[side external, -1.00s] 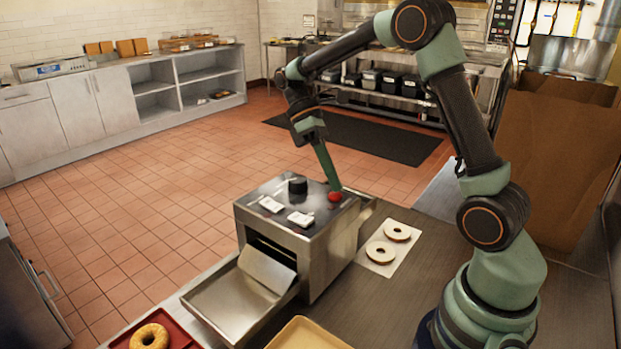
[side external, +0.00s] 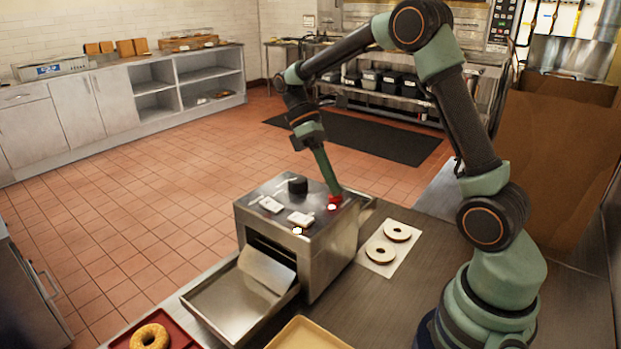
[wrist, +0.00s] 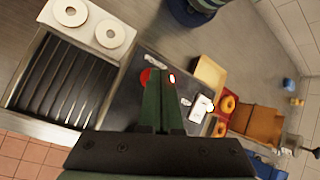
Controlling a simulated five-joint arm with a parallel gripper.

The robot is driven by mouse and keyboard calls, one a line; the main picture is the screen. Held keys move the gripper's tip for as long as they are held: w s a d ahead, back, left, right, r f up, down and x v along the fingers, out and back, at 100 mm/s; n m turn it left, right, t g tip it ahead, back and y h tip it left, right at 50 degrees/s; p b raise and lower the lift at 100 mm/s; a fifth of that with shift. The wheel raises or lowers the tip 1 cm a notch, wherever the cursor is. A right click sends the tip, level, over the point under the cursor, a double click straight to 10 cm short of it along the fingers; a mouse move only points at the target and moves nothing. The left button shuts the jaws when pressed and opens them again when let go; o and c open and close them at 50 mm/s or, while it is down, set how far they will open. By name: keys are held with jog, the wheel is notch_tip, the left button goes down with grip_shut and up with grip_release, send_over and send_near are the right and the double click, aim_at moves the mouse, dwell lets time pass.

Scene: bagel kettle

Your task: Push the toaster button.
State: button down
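The toaster (side external: 333,251) is a steel box with a black knob, pale labels and a red button (side external: 334,200) on its top. The red button also shows in the wrist view (wrist: 146,76), beside my fingertips. My gripper (side external: 334,192) points down with its green fingers together, and its tips are at the button and seem to touch it. In the wrist view my gripper (wrist: 161,76) shows both fingers side by side, with nothing visible between them. A bright white-red spot glows at the button, and a white light shines on the toaster's front top edge.
Two bagel halves (side external: 397,232) lie on a white sheet (side external: 387,262) right of the toaster. A sloped metal tray (side external: 235,306) extends from its front. A whole bagel (side external: 149,337) in a red tray and a beige tray (side external: 306,335) are at the near edge.

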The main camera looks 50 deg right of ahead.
aim_at(331, 195)
dwell(0.4)
jog(key=shift+r, duration=0.4)
notch_tip(331, 195, up, 6)
dwell(0.7)
jog(key=s+a+m+t+h, duration=0.1)
jog(key=s+a+m+t, duration=0.3)
jog(key=t, duration=0.8)
jog(key=a+m, duration=0.1)
jog(key=a, duration=0.1)
jog(key=shift+s+a+f+t, duration=0.15)
jog(key=shift+a+t, duration=0.15)
jog(key=shift+t, duration=0.1)
